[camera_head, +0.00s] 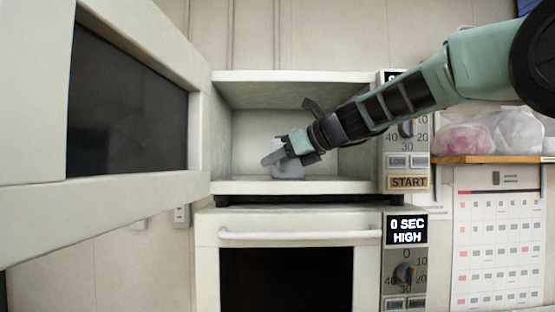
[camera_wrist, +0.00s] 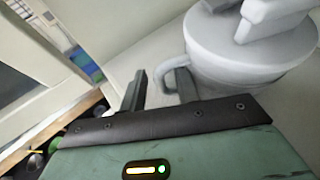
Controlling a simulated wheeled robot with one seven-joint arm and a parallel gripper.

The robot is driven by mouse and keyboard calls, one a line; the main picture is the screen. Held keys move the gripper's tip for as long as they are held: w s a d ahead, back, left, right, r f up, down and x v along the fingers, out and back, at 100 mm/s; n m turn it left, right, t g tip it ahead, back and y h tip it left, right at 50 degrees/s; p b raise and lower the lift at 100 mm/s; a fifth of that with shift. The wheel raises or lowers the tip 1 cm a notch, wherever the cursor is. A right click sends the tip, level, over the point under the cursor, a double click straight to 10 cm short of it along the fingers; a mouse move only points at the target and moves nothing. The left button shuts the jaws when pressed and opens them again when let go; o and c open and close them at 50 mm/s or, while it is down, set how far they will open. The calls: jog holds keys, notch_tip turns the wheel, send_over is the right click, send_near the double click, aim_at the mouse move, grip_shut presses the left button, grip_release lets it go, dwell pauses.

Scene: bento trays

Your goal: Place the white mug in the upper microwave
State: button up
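The upper microwave (camera_head: 290,187) is open, with its door (camera_head: 30,215) swung out to the left. The white mug (camera_head: 290,172) is inside, low over or on the cavity floor, and my gripper partly hides it. In the wrist view the mug (camera_wrist: 240,70) looks pale grey, with its handle towards my gripper (camera_wrist: 158,90). The two fingers stand apart, one outside the handle and one at its loop. I see a gap between them and cannot tell whether either touches the handle. A pale blocky shape (camera_wrist: 270,15) shows over the mug's top.
A lower microwave (camera_head: 208,250) stands beneath, its door shut. The control panel (camera_head: 408,160) borders the opening on the right. A wooden shelf (camera_head: 485,159) with wrapped bags (camera_head: 465,138) is further right, above a wall calendar (camera_head: 497,240). My arm enters from the upper right.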

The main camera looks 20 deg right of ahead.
jog(key=shift+r, duration=0.1)
jog(key=shift+s+d+r, duration=0.1)
jog(key=shift+d, duration=0.05)
jog(key=b+v, duration=0.2)
jog(key=v, duration=0.9)
jog(key=shift+s+d+r+b, duration=0.15)
jog(key=shift+s+b, duration=0.15)
jog(key=shift+b, duration=0.05)
